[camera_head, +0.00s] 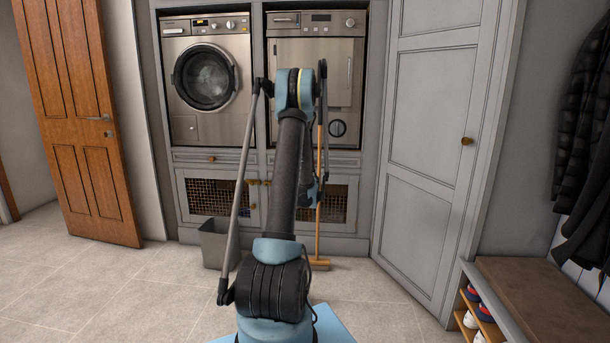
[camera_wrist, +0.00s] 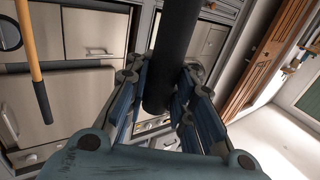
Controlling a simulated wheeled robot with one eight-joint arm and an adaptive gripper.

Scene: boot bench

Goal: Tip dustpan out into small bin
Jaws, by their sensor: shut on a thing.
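My gripper (camera_wrist: 161,78) is shut on a thick dark cylinder in the wrist view, which looks like the dustpan's handle (camera_wrist: 178,32). The handle runs up out of the frame between the blue-padded fingers. The pan itself shows in neither view, so I cannot tell its tilt or contents. In the head view my arm hides the gripper. The small bin (camera_head: 212,246), grey and open-topped, stands on the floor left of my arm, in front of the lattice cupboard. My arm covers part of its right side. Its inside is not visible.
A broom (camera_head: 318,264) stands upright by the cupboards; its wooden handle (camera_wrist: 30,48) shows in the wrist view. Two machines are built in above. A wooden door (camera_head: 85,120) stands left, a shoe bench (camera_head: 535,290) right. Floor left of the bin is clear.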

